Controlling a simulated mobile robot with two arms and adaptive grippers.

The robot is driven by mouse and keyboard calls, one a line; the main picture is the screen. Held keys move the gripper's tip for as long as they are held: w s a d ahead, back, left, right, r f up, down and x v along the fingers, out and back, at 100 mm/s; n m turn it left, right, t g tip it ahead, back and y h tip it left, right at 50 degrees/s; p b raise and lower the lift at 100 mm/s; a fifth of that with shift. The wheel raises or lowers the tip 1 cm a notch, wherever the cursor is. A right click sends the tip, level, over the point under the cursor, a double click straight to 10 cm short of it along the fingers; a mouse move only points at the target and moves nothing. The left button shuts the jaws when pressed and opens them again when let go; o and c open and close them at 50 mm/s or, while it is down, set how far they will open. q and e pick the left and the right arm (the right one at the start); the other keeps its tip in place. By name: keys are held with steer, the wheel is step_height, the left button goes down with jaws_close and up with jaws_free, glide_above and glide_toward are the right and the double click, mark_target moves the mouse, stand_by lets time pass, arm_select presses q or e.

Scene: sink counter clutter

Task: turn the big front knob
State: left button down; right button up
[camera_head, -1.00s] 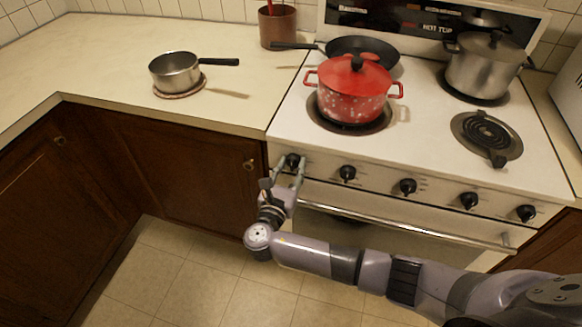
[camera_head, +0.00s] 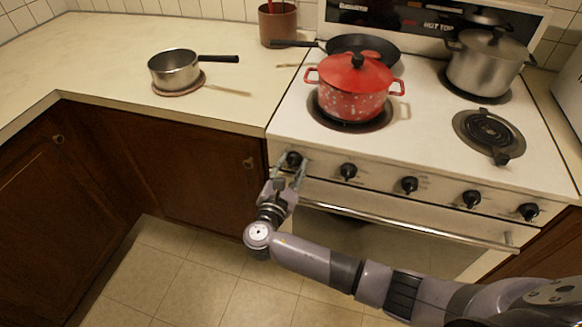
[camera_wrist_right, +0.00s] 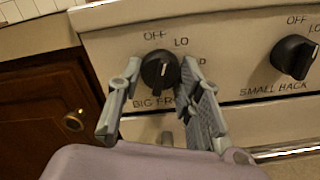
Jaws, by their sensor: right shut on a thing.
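The big front knob is the leftmost black knob (camera_head: 293,159) on the stove's front panel. It also shows in the right wrist view (camera_wrist_right: 160,69), under the printed words OFF and LO, with "BIG FR..." partly hidden below it. My right gripper (camera_head: 289,168) is at this knob, with one finger on each side of it. In the right wrist view the fingers (camera_wrist_right: 161,75) close around the knob from left and right. My left gripper is not in view.
Several more black knobs line the panel to the right, the nearest being the small back knob (camera_wrist_right: 295,57). An oven handle (camera_head: 400,223) runs below. A red pot (camera_head: 352,92) stands on the front left burner. A wooden cabinet (camera_head: 190,165) is at the left.

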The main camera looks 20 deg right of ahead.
steer(key=shift+f+m+b, duration=0.1)
steer(key=shift+m+b, duration=1)
steer(key=shift+m, duration=1.2)
steer(key=o, duration=1.2)
steer(key=shift+s, duration=0.1)
steer(key=v, duration=1.2)
